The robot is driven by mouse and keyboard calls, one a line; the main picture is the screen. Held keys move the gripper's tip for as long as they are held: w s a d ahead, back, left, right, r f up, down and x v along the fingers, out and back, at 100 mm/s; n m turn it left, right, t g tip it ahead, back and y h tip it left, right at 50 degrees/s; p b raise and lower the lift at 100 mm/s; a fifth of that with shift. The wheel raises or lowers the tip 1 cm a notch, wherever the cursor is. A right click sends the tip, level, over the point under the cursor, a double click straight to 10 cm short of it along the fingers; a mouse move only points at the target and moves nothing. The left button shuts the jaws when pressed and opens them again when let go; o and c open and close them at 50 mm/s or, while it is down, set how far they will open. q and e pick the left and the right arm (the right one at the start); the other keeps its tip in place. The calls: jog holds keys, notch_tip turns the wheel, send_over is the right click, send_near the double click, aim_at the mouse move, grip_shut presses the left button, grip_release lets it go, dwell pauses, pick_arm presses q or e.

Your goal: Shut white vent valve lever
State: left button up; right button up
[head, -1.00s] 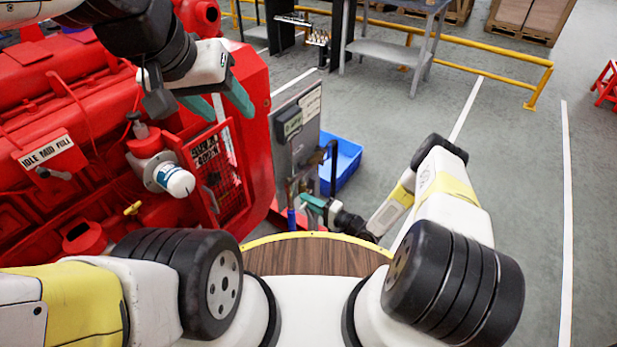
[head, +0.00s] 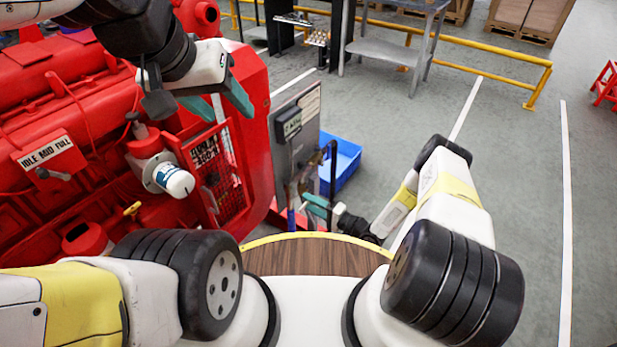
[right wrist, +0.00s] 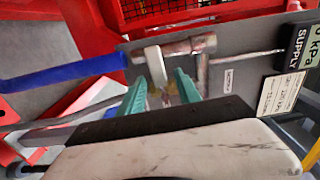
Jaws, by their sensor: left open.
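The white vent valve lever (right wrist: 156,68) shows in the right wrist view as a short pale bar on a metal pipe fitting on the grey panel (right wrist: 232,82). My right gripper (right wrist: 160,93) is open, with its teal fingers apart on either side of the lever's lower end. I cannot tell whether they touch it. In the head view my right gripper (head: 316,206) is low at the panel's front, and the white lever is too small to make out there. My left gripper (head: 218,103) is open and empty above the red engine.
A blue lever (right wrist: 65,72) sticks out left of the fitting. A supply gauge box (right wrist: 300,48) is on the panel's right. The red engine (head: 60,90) fills the left. A blue crate (head: 348,165) stands behind the panel.

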jog(key=v, duration=0.6)
jog(key=shift+d, duration=0.2)
jog(key=shift+s, duration=0.1)
